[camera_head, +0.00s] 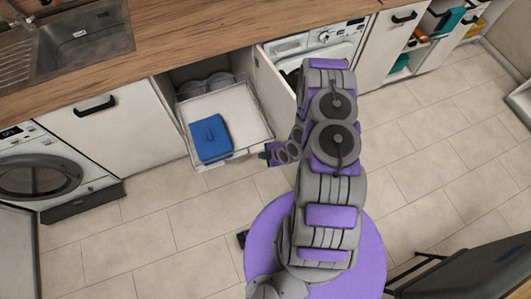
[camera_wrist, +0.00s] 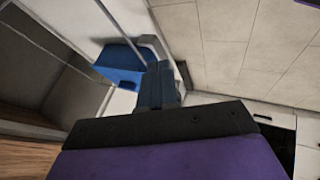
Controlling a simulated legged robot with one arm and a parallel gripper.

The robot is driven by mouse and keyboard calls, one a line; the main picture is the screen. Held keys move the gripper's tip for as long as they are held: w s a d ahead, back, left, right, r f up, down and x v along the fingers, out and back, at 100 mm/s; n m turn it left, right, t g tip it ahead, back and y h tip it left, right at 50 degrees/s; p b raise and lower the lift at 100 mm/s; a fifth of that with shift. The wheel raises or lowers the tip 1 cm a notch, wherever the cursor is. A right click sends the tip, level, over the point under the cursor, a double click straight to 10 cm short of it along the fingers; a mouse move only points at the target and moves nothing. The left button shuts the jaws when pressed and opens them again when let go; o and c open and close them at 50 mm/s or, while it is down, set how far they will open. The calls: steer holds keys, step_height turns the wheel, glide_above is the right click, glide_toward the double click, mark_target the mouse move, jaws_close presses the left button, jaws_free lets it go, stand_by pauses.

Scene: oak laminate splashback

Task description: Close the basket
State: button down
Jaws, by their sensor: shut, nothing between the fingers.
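The wire basket (camera_head: 252,144) is pulled out from the cabinet under the counter. In the wrist view my gripper (camera_wrist: 158,72) is shut and empty. I cannot tell whether the fingertips touch the basket rim.
Grey rounded dishes (camera_head: 205,85) sit at the back of the open compartment. An open cabinet door (camera_head: 272,92) stands just right of the basket. A washing machine (camera_head: 45,170) is at the left. The tiled floor in front is clear.

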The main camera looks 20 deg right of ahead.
mark_target(249, 148)
steer(key=w+f, duration=0.1)
steer(key=w, duration=0.1)
steer(key=w+a+f+b, duration=0.1)
steer(key=w+f, duration=0.1)
steer(key=w+a+f+b, duration=0.1)
steer(key=w+f, duration=0.1)
steer(key=w, duration=0.1)
steer(key=shift+f, duration=0.1)
steer(key=shift+d, duration=0.15)
steer(key=shift+d, duration=0.1)
